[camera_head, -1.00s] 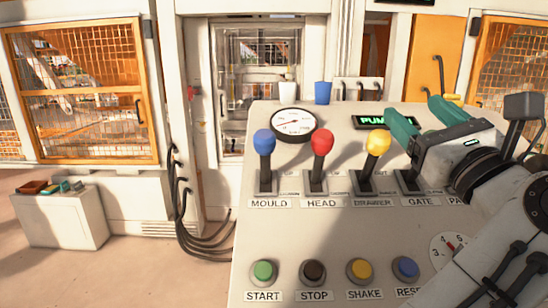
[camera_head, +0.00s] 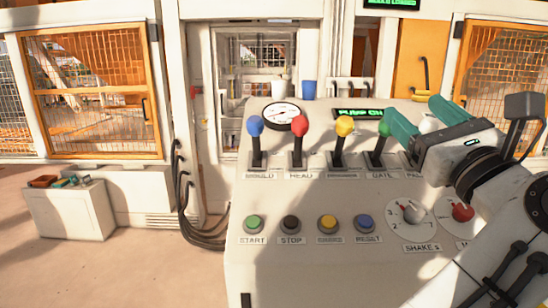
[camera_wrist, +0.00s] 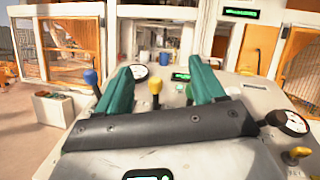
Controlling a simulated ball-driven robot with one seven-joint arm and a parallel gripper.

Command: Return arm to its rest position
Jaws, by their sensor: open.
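My gripper (camera_head: 424,117) is at the right of the head view, over the right part of the control panel (camera_head: 300,270). Its two green fingers are apart with nothing between them. In the wrist view the fingers (camera_wrist: 160,86) point forward over the panel. A blue lever (camera_head: 255,126), red lever (camera_head: 299,127), yellow lever (camera_head: 344,127) and green lever (camera_head: 378,132) stand in a row. The green lever is left of the fingers and partly behind them. A white-topped knob (camera_head: 430,124) is partly hidden by the gripper.
Start (camera_head: 253,222), stop (camera_head: 291,222), a yellow button (camera_head: 328,223) and reset (camera_head: 365,222) line the front. Two dials are at right, one shake dial (camera_head: 410,212). A display (camera_head: 360,113) reads "PUMP ON". A grey bin unit (camera_head: 70,212) stands left.

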